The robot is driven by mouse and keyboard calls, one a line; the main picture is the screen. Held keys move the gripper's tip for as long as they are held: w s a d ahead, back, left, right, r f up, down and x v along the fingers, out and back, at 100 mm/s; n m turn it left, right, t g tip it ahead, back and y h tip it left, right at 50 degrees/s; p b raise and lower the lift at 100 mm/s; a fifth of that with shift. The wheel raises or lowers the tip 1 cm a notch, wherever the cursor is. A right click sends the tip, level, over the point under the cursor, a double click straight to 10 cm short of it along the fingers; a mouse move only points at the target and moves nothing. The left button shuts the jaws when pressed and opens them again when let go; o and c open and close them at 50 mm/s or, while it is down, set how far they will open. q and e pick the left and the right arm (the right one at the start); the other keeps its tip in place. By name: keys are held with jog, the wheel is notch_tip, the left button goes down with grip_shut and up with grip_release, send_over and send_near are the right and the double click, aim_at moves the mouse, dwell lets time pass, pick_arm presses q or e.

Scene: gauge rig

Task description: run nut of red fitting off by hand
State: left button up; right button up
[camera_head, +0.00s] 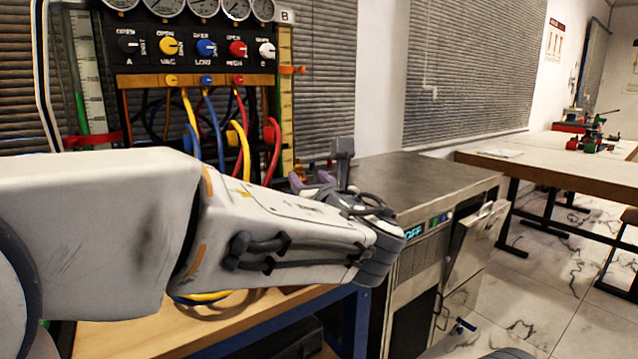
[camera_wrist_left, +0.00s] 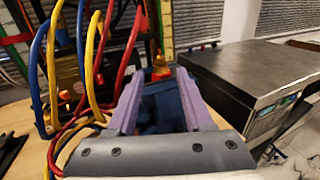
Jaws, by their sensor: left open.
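My left gripper (camera_head: 312,181) reaches in from the left in front of the gauge rig, its tips partly hidden behind its own wrist. In the left wrist view its two purple fingers (camera_wrist_left: 160,75) are open, with nothing held between them. A small red and orange piece (camera_wrist_left: 160,66) shows beyond the fingertips, apart from them; I cannot tell whether it is the red fitting. A red hose (camera_head: 271,150) hangs from the rig, and its lower end is hidden behind my arm. I cannot make out the nut. My right gripper is not in view.
The rig panel (camera_head: 190,88) carries gauges, coloured knobs and yellow, blue and red hoses; the hoses loop close to my left gripper. A grey metal-topped cabinet (camera_head: 420,172) stands to the right. A wooden table (camera_head: 560,165) is farther back. The wooden bench (camera_head: 130,338) is below my arm.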

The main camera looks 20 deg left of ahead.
aim_at(299, 167)
pick_arm(q)
jog(key=b+x, duration=0.1)
jog(key=x, duration=0.8)
jog(key=shift+w+a, duration=0.25)
jog(key=shift+w, duration=0.1)
grip_shut()
